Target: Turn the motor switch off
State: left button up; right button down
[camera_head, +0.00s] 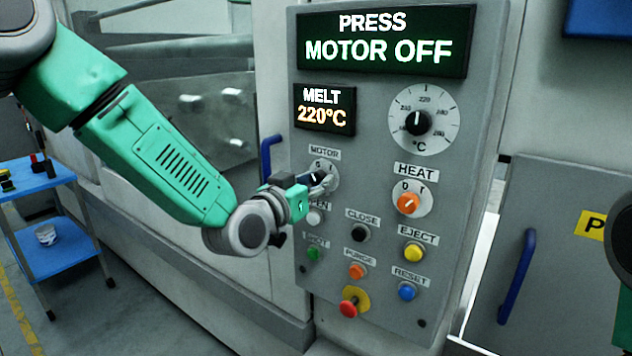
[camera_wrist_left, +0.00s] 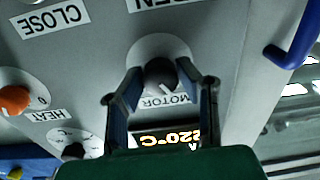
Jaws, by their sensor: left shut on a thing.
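The motor switch is a dark round knob on a pale dial under the MOTOR label; in the left wrist view the motor switch (camera_wrist_left: 160,73) sits between my fingers. In the head view its dial (camera_head: 324,168) is partly hidden by my left gripper (camera_head: 318,184), which reaches it from the left. My left gripper (camera_wrist_left: 160,92) is shut on the knob there. The display (camera_head: 385,40) at the top of the panel reads PRESS MOTOR OFF. My right gripper is not clearly seen.
The heat knob (camera_head: 408,203) is right of the motor switch. Below are several buttons, including the black close button (camera_head: 360,232) and a red mushroom button (camera_head: 348,308). A blue handle (camera_head: 268,158) is left of the panel. A blue cart (camera_head: 40,180) stands at far left.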

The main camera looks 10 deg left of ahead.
pick_arm(q)
jog(key=shift+n+b, duration=0.35)
jog(key=shift+n, duration=0.35)
jog(key=o, duration=1.1)
jog(key=shift+o, duration=0.2)
jog(key=shift+s+a, duration=0.1)
jog(key=shift+s, duration=0.05)
jog(key=v, duration=1.1)
jog(key=shift+s, duration=0.25)
jog(key=shift+a, duration=0.15)
